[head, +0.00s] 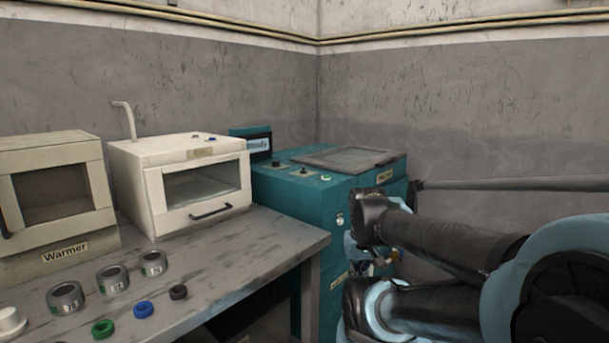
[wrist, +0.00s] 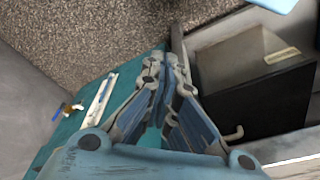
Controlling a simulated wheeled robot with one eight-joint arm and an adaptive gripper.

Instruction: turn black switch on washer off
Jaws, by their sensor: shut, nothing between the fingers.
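The teal washer (head: 365,198) stands in the corner, right of the bench, with a grey lid (head: 347,158) on top. Small dark switches sit on plates on its top: one black switch (head: 276,164) and another black switch (head: 304,170) to its right. Their positions are too small to read. A green button (head: 325,178) is at the front corner. In the wrist view, my gripper (wrist: 167,62) is shut and empty, above a teal surface (wrist: 62,128). No switch is clear there. In the head view, my arm covers part of the washer's right front, and my gripper's fingers cannot be made out.
The grey bench (head: 225,245) carries a white oven (head: 170,195), a box labelled Warmer (head: 60,235), several metal rings (head: 112,279) and coloured rings (head: 144,309). A dark box (wrist: 255,95) lies right of my fingers in the wrist view. Walls close in behind the washer.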

